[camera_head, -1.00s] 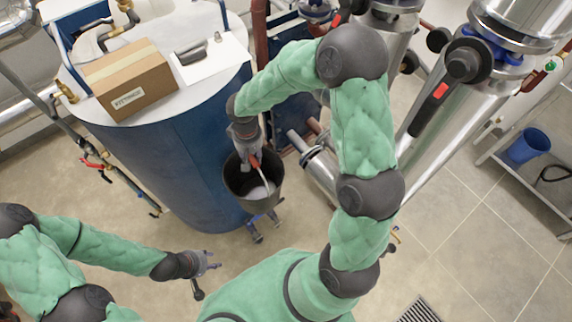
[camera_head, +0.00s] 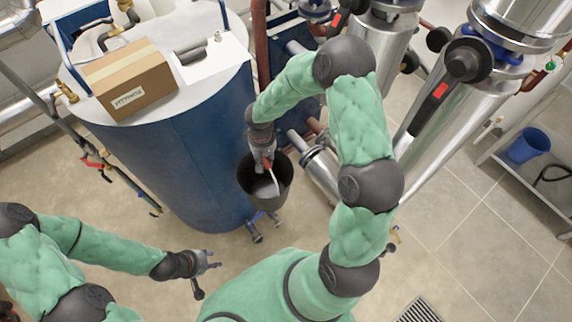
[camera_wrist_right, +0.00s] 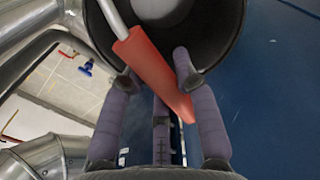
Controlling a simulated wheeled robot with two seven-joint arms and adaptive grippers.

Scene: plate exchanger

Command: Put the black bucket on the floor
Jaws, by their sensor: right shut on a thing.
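The black bucket (camera_head: 272,197) hangs upright beside the blue tank in the head view, with a pale patch visible inside. Its red handle grip (camera_wrist_right: 153,70) and dark rim (camera_wrist_right: 236,18) show in the right wrist view. My right gripper (camera_head: 267,163) is above the bucket's opening. Its purple fingers (camera_wrist_right: 160,110) are shut around the red handle grip. The gap between the bucket's underside and the floor (camera_head: 440,270) cannot be judged. My left gripper (camera_head: 207,267) is empty, low at the left, with its fingers spread.
The blue tank (camera_head: 190,160) stands close left of the bucket, with a cardboard box (camera_head: 128,80) on its top. Silver pipes (camera_head: 318,168) are close at right. A shelf with a blue bucket (camera_head: 528,146) is far right.

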